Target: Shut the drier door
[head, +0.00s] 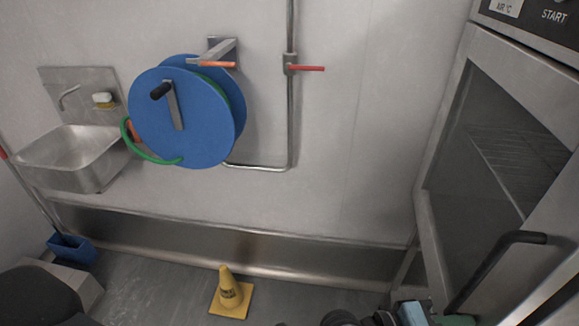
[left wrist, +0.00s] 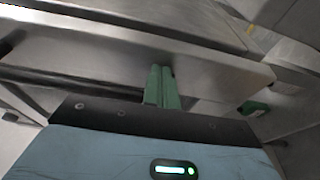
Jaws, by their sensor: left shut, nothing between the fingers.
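The steel drier (head: 432,215) stands at the right of the head view, and a wire rack (head: 515,150) shows inside it. Its door (head: 560,262), with a long black handle (head: 490,268), stands at an angle at the lower right and looks open. Much of the door is cut off by the picture's edge. My left gripper (head: 455,319), with green fingers, is low beside the handle's lower end. In the left wrist view its fingers (left wrist: 161,87) are together and empty, close to a metal panel; contact cannot be told. My right gripper is not in view.
A blue hose reel (head: 190,125) and a steel sink (head: 70,155) are on the back wall. A yellow cone (head: 229,295) stands on the floor left of the drier. A blue bucket (head: 72,250) is at the far left. Grey floor shows around the cone.

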